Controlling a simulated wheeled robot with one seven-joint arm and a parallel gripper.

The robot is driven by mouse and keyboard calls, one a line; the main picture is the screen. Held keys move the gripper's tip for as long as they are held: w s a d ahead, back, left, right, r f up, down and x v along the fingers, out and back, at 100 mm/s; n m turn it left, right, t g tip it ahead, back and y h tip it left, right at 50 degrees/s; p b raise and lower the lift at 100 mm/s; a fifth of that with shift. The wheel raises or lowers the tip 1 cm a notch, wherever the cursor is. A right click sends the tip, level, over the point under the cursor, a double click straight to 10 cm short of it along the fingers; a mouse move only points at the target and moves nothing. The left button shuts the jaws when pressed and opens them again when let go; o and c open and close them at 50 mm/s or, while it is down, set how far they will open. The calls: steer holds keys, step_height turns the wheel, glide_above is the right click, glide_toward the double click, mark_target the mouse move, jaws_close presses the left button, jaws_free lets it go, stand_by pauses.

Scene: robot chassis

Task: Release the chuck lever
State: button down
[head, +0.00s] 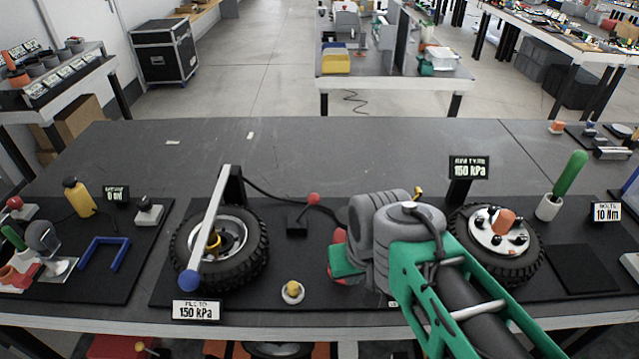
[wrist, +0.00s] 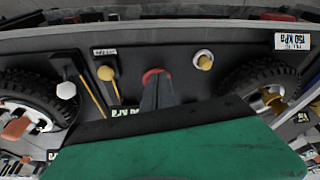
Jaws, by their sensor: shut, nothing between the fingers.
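My gripper is shut and empty in the wrist view (wrist: 157,95), its grey fingertips close together at a red round part (wrist: 152,75). Whether they touch it I cannot tell. In the head view my gripper's green body (head: 346,262) hides the fingertips, and red shows just beside it (head: 338,243). I cannot tell for certain which part is the chuck lever. A red ball-ended lever (head: 313,198) stands at a small black block behind the gripper, by a black hose. A long grey bar with a blue end (head: 209,225) leans across the left tyre (head: 250,262).
The right tyre (head: 522,272) carries a white hub with an orange part. A yellow knob (head: 292,289) stands on the black mat between the tyres, left of my gripper. Signs reading 150 kPa stand at the left front (head: 197,310) and right back (head: 469,168). The table behind is mostly clear.

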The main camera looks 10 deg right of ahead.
steer(key=w+d+r+m+g+p, duration=0.1)
steer(key=w+r+m+p, duration=0.3)
steer(key=w+r+p, duration=0.45)
steer(key=w+d+f+m+h, duration=0.1)
steer(key=w+f+m, duration=0.2)
steer(key=w+m, duration=0.5)
steer(key=w, duration=1.3)
steer(key=shift+w+d, duration=0.25)
steer(key=shift+w, duration=0.1)
steer(key=shift+f, duration=0.15)
steer(key=p, duration=0.4)
glide_above(306, 208)
steer(key=w+d, duration=0.1)
steer(key=d, duration=0.4)
steer(key=s+a+x, duration=0.1)
steer(key=s+x, duration=0.1)
steer(key=x, duration=0.7)
steer(key=shift+w+f, duration=0.1)
steer(key=shift+w, duration=0.1)
